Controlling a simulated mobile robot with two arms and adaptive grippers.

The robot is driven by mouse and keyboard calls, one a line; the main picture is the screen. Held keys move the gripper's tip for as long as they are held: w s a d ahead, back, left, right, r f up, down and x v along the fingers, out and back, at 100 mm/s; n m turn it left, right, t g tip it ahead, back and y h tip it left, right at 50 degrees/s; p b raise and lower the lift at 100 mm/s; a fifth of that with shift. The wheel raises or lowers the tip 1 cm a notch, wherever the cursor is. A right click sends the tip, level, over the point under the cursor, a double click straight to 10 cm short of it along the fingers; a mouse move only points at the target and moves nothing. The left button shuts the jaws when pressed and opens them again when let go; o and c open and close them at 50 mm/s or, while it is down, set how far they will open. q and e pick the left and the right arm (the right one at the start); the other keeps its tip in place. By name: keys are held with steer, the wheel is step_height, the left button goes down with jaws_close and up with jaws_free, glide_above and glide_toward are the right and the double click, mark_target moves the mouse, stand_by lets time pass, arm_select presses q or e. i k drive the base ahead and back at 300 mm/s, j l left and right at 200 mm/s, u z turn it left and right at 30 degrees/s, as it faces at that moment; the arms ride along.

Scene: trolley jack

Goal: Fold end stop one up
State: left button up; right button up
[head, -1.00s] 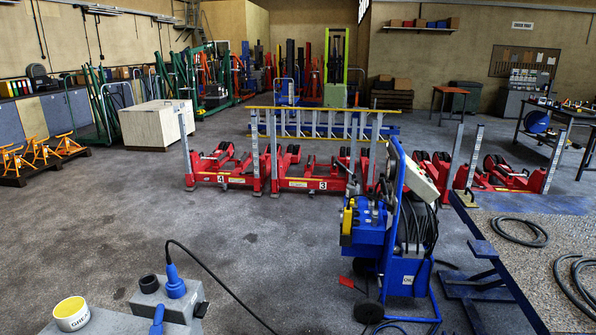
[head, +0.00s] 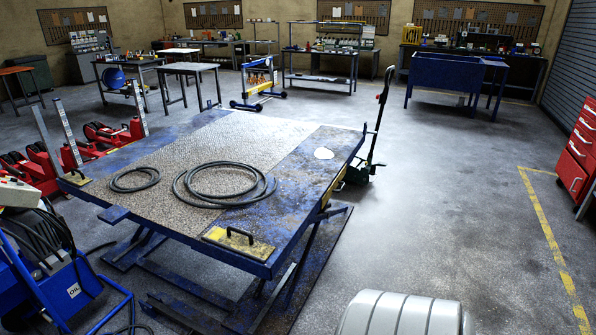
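A blue lift table (head: 300,208) with a worn, speckled top stands left of centre in the head view. A flat yellow plate with a black handle (head: 238,243) lies on its near edge; it looks like an end stop folded down. A smaller yellow piece (head: 75,179) sits at the table's left corner. No number is readable on either, so I cannot tell which is end stop one. Neither of my grippers is in view.
Coiled black hoses (head: 222,186) lie on the table top. A blue hose cart (head: 65,290) stands close at the lower left. The floor to the right is open, up to a red cabinet (head: 578,150).

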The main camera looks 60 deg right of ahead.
mark_target(248, 247)
steer(key=z, duration=1.6)
